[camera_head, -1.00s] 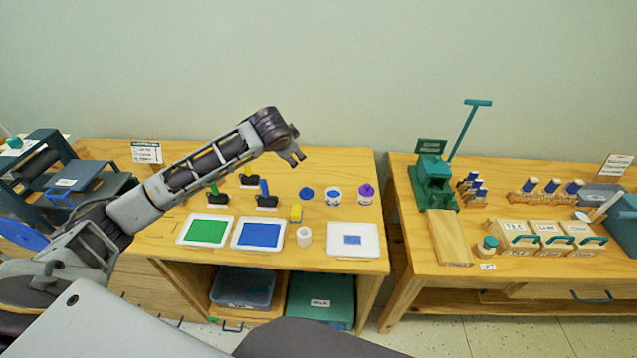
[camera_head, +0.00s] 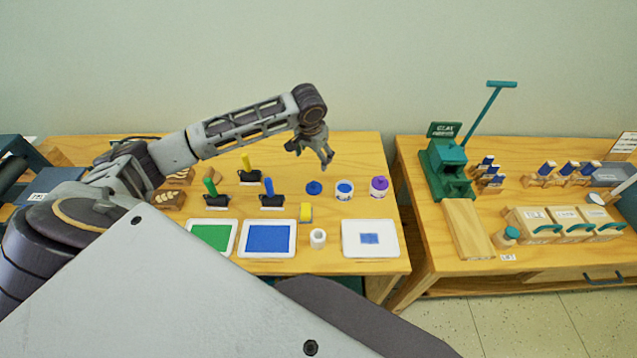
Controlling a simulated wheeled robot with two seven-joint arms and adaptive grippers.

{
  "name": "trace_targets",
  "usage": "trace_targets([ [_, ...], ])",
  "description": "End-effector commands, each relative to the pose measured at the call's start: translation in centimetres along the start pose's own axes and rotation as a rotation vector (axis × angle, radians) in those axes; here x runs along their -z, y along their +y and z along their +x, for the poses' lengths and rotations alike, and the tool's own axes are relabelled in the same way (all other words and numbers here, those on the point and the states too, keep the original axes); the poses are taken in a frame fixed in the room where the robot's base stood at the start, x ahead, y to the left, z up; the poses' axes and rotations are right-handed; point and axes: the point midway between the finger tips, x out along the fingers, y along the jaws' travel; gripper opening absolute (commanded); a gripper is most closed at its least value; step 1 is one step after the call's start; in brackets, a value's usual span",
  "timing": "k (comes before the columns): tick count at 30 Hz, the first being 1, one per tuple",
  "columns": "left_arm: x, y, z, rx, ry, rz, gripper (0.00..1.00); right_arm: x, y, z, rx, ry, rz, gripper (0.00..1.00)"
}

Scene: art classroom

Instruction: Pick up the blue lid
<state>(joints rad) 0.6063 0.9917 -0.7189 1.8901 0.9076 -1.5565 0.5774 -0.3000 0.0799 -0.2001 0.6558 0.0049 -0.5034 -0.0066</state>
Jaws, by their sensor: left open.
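The blue lid (camera_head: 314,188) is a small round disc with a raised middle. It lies on the wooden table, left of an open jar of blue paint (camera_head: 344,190). My left gripper (camera_head: 327,163) is open and empty, its fingers pointing down. It hangs above and slightly behind the lid in the picture, apart from it. My right gripper is not in view.
A purple-capped jar (camera_head: 379,187) stands right of the blue jar.

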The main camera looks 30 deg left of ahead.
Motion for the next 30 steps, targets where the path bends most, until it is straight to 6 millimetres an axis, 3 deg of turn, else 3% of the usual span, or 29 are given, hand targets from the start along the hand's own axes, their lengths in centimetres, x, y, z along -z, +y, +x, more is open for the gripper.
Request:
trace_targets([
  [7, -1.1, 0.6, 0.1, -0.032, -0.057, -0.11, 0.76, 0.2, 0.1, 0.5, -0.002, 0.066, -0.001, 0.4],
  [20, -2.5, 1.0, 0.0, -0.034, -0.124, -0.351, 0.76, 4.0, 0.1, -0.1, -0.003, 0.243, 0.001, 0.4],
  [30, -2.5, 1.0, 0.0, -0.028, -0.125, -0.422, 0.76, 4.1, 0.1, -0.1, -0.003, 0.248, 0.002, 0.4],
])
